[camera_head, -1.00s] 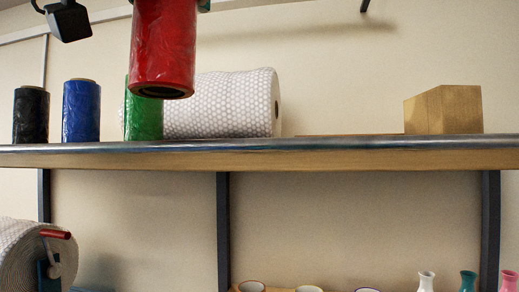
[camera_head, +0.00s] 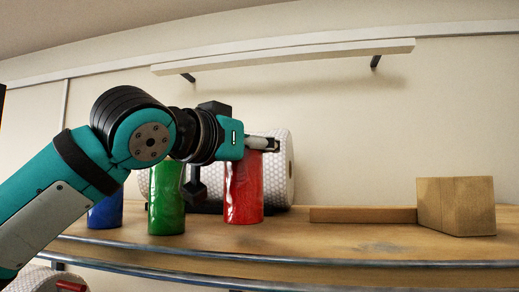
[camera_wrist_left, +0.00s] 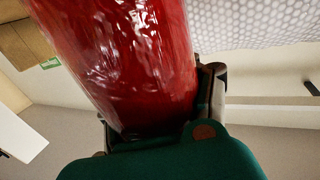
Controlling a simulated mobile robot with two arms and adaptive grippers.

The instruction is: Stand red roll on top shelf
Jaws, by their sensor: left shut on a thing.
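The red roll (camera_head: 244,190) is upright at the top shelf (camera_head: 330,240), just right of the green roll (camera_head: 166,198) with a gap between them. Its base looks level with the shelf surface, but I cannot tell if it touches. My left gripper (camera_head: 262,145) is shut on the upper end of the red roll. The left wrist view shows the red roll (camera_wrist_left: 125,60) between the fingers. The blue roll (camera_head: 106,212) stands left of the green one, partly behind my left arm. My right gripper is not in view.
A bubble-wrap roll (camera_head: 281,165) lies behind the red and green rolls. A flat wooden strip (camera_head: 360,215) and a wooden block (camera_head: 455,206) sit to the right. The shelf front has a metal rail (camera_head: 350,263).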

